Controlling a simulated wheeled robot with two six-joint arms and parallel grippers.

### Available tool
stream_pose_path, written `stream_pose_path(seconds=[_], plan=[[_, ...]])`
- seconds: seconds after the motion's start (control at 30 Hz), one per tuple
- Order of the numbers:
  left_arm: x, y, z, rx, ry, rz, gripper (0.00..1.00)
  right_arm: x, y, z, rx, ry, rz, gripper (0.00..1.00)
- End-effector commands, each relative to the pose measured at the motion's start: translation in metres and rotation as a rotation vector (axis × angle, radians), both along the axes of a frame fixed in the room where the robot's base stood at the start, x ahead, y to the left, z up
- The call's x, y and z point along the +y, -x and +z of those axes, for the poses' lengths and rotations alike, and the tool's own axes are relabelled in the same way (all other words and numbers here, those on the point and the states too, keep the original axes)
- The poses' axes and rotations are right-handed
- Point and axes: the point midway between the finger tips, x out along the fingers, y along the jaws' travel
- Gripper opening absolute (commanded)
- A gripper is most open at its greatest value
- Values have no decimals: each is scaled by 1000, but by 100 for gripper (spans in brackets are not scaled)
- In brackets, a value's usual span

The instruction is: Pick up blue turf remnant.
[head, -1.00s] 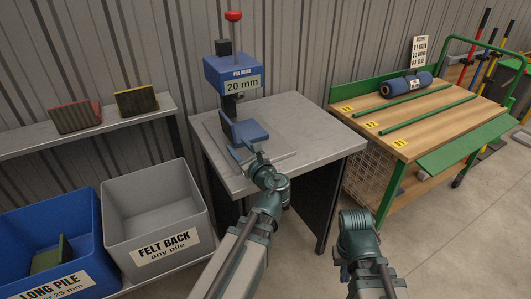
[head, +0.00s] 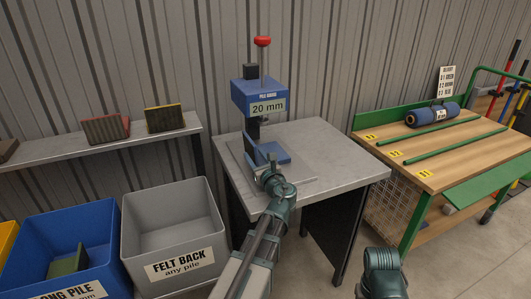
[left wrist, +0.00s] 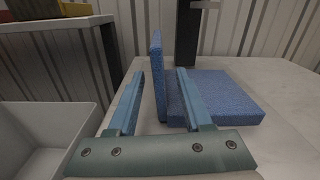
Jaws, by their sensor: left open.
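The blue turf remnant (head: 274,153) is at the pile gauge (head: 259,97) on the grey table, with a flat part and a thin upright part. In the left wrist view the upright part (left wrist: 157,85) stands between my left fingers, and the flat part (left wrist: 228,92) lies to the right, partly behind the right finger. My left gripper (left wrist: 160,73) is open around the upright part, with gaps visible on both sides. In the head view my left gripper (head: 261,166) is just in front of the remnant. My right arm shows at the bottom right, but its fingers do not.
A grey FELT BACK bin (head: 170,235) and a blue LONG PILE bin (head: 25,250) stand left of the table (head: 345,160). A wooden bench (head: 470,155) with a blue roll (head: 432,114) stands at right.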

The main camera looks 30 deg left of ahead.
Motion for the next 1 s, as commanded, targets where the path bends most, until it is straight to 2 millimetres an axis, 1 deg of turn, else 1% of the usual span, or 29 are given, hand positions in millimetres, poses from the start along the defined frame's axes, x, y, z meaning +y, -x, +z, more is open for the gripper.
stream_pose_path(seconds=[0.23,0.37,0.5,0.57,0.8,0.87,1.0], plan=[[5,-4,0,0,0,2,50,0,0,0,0,0,0,0],[17,-16,0,0,0,3,50,0,0,0,0,0,0,0],[33,-30,0,0,0,4,50,0,0,0,0,0,0,0],[38,-34,0,0,0,2,50,0,0,0,0,0,0,0],[40,-34,0,0,0,0,50,0,0,0,0,0,0,0],[40,-34,0,0,0,0,41,0,0,0,0,0,0,0],[39,-34,0,0,0,1,16,0,0,0,0,0,0,0]])
